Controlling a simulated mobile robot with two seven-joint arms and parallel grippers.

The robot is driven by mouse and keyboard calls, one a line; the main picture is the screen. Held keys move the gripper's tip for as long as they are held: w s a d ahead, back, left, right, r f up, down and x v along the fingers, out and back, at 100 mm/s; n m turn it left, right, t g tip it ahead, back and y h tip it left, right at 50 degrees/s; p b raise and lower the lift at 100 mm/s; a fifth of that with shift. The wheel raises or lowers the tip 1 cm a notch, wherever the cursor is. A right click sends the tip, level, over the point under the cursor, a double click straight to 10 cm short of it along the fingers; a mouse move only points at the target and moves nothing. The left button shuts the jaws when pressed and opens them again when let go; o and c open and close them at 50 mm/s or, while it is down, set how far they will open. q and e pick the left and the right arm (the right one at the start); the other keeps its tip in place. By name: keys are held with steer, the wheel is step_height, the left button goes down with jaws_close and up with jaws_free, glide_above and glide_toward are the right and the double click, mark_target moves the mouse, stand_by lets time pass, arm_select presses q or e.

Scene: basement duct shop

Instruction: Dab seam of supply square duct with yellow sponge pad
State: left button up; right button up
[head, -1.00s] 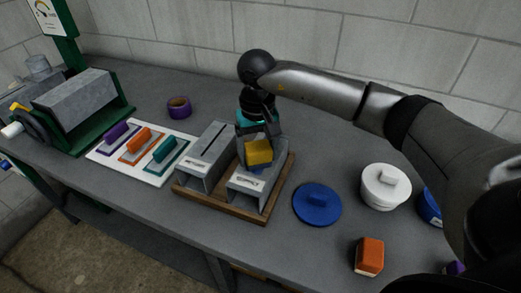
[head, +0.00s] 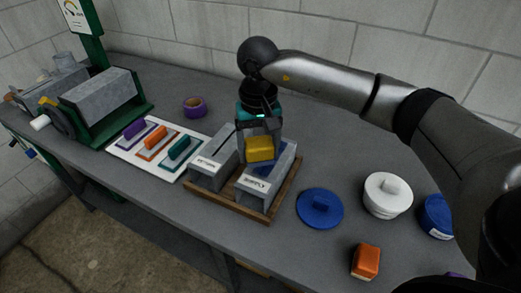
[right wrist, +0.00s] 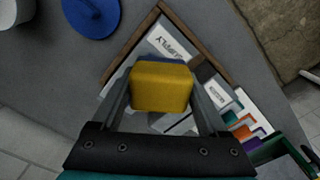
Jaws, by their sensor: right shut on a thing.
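My right gripper (head: 260,138) is shut on the yellow sponge pad (head: 260,149), which also shows between the fingers in the right wrist view (right wrist: 160,87). The pad is over the supply square duct (head: 262,189), a grey box duct with a white label on its end. The word SUPPLY is legible in the right wrist view (right wrist: 172,47). Blue shows below and beside the pad; I cannot tell whether it is the pad's underside or on the duct. Contact between pad and duct is hidden. My left gripper is out of view.
A second grey duct (head: 207,169) lies left of it in the same wooden tray (head: 232,206). Purple, orange and teal handled tools lie on a white board (head: 126,153). A blue lid (head: 320,208), white pot (head: 388,196), blue pot (head: 435,217) and orange sponge (head: 366,260) stand right.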

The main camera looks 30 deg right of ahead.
step_height(320, 180, up, 2)
steer(key=shift+r+p, duration=0.1)
steer(key=shift+p, duration=0.4)
